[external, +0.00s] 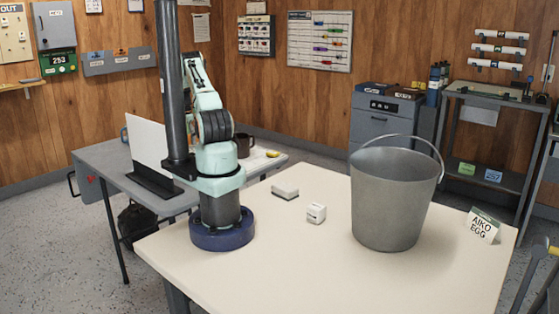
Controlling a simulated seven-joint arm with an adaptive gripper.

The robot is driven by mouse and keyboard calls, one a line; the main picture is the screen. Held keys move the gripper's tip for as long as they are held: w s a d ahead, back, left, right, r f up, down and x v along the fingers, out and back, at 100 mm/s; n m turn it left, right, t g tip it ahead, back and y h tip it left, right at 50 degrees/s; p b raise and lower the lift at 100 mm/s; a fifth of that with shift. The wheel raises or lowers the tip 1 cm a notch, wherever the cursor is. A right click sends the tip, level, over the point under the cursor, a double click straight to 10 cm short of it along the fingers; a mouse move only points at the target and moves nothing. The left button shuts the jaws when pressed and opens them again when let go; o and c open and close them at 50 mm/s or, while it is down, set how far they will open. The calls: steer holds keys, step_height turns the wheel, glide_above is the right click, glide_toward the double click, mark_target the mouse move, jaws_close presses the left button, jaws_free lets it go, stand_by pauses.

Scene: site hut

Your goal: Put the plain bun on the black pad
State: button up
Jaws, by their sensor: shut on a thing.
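I make out neither the plain bun nor the black pad in the external view.
A large metal bucket (391,210) stands on the cream table (330,275), hiding what is behind it. A small white block (316,213) and a pale block with a dark base (285,191) lie left of it. The front is clear.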

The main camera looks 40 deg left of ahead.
steer(key=shift+w+a+f, duration=0.25)
steer(key=shift+a+f, duration=0.25)
steer(key=shift+f, duration=0.1)
steer(key=shift+w+a+f, duration=0.1)
steer(key=shift+a+f, duration=0.05)
steer(key=shift+f, duration=0.8)
steer(key=shift+w+a+f, duration=0.1)
steer(key=shift+a+f, duration=0.05)
steer(key=shift+f, duration=0.75)
steer(key=shift+f, duration=0.1)
steer(key=o, duration=1.1)
steer(key=shift+o, duration=0.2)
